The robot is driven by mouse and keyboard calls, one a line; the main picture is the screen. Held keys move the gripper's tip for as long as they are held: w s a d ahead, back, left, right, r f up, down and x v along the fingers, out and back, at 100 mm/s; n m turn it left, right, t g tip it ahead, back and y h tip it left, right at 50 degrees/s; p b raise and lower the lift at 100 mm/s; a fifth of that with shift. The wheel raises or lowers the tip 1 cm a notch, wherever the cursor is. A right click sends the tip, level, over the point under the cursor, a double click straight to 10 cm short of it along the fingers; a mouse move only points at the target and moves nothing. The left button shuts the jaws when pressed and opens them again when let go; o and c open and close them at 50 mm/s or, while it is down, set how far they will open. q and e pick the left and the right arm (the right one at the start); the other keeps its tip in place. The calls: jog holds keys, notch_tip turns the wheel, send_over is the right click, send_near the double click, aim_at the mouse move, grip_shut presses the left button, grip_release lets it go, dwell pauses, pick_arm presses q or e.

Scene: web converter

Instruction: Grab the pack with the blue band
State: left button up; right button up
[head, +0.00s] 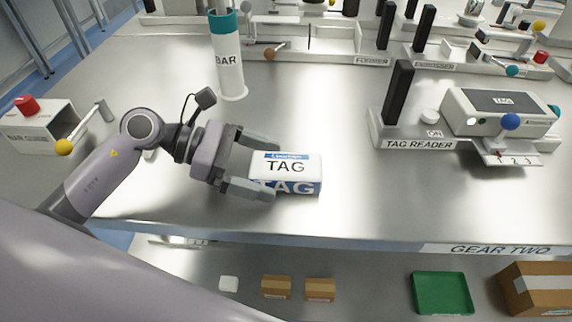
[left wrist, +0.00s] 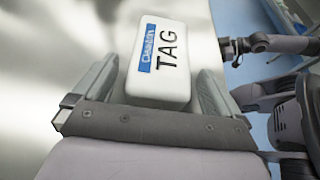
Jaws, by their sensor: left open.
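The pack with the blue band (head: 287,172) is a white block marked TAG with a blue band across its top and a blue lower side. It lies on the steel table near the front edge. My left gripper (head: 262,170) is open, with one finger on each side of the pack's near end. In the left wrist view the pack (left wrist: 160,62) sits between the spread fingers of the gripper (left wrist: 160,90). I cannot tell whether either finger touches it.
A white BAR cylinder (head: 228,65) with a teal cap stands behind the gripper. The tag reader (head: 425,135) is on the right, and a white box with a red button (head: 40,130) on the left. Small boxes and a green tray (head: 442,293) lie below the front edge. The table right of the pack is clear.

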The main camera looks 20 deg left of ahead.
pick_arm(q)
jog(key=shift+x, duration=0.85)
jog(key=c, duration=1.2)
jog(key=shift+o, duration=0.2)
jog(key=shift+r, duration=0.1)
